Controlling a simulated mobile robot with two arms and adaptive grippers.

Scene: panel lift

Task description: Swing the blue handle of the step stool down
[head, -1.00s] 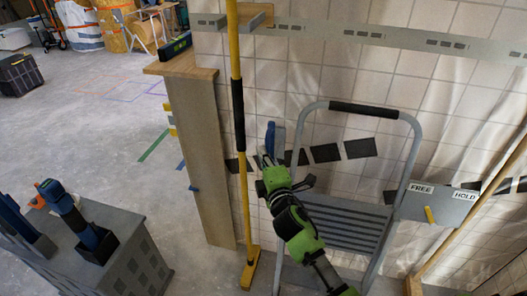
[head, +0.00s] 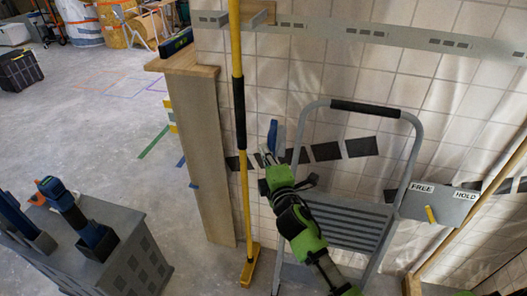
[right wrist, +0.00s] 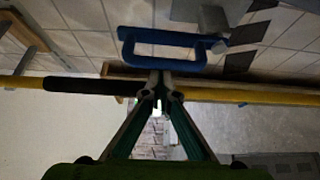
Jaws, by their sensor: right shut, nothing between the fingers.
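The grey step stool (head: 391,222) stands against the tiled wall, with a black grip on its top bar. The blue handle (head: 272,135) is upright beside the stool's left side. In the right wrist view the blue handle (right wrist: 165,36) is a loop just beyond the fingertips. My right gripper (head: 266,157) is just below the handle in the head view. Its fingertips (right wrist: 160,84) are together and empty. They are close to the handle's lower edge; whether they touch it I cannot tell. My left gripper is not in view.
A yellow pole (head: 237,75) with a black sleeve stands left of the handle. A wooden post (head: 206,150) is farther left. A grey panel (head: 438,206) marked FREE and HOLD, with a yellow lever, is at right. A grey tool box (head: 120,245) is at lower left.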

